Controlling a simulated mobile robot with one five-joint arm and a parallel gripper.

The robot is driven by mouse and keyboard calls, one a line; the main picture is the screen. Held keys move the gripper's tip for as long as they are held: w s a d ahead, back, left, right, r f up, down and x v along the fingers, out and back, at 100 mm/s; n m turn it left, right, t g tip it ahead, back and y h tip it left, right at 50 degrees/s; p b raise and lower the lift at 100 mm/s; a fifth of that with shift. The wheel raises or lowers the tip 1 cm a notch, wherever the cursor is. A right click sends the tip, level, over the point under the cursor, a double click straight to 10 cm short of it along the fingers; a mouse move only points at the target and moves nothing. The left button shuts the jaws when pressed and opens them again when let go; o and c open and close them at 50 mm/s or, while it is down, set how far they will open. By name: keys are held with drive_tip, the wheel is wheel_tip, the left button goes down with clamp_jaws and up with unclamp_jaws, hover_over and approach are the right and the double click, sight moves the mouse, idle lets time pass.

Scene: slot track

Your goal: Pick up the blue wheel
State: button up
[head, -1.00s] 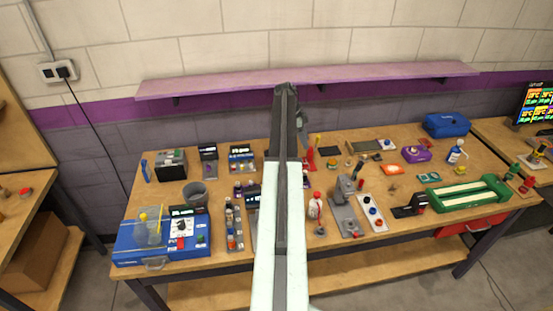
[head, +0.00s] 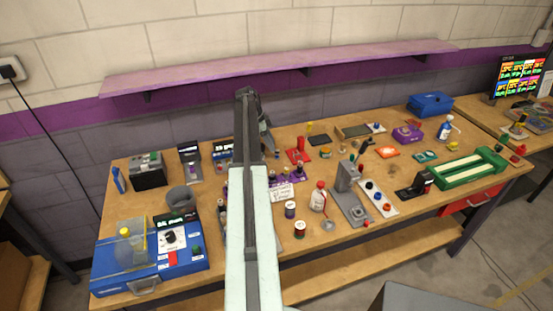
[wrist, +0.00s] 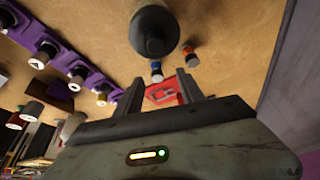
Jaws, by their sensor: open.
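A small blue-banded cylinder (wrist: 156,71), which looks like the blue wheel, stands on the wooden table in the wrist view, just beyond my fingertips. A small blue spot (head: 277,154) beside my arm's end in the head view may be the same thing. My gripper (wrist: 161,90) is open, its two dark fingers apart and empty. A red piece with a grey part (wrist: 163,94) shows between and beyond the fingers, apart from them. In the head view my arm hides part of the table and my fingers are not clear.
An orange-banded cylinder (wrist: 190,56) stands close beside the blue one. A dark round object (wrist: 154,30) stands near both. A purple rack (wrist: 60,55) with several knobs lies left. In the head view, a green track (head: 466,170) is at right and a blue box (head: 430,104) behind.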

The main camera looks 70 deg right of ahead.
sight(277, 152)
drive_tip(key=shift+s+f, duration=0.1)
drive_tip(key=shift+f, duration=0.1)
drive_tip(key=b+x, duration=0.4)
drive_tip(key=x, duration=0.1)
drive_tip(key=shift+s+a+f+b, duration=0.1)
drive_tip(key=shift+s+a+b, duration=0.05)
drive_tip(key=shift+s+b, duration=0.2)
drive_tip(key=shift+r, duration=0.2)
clamp_jaws()
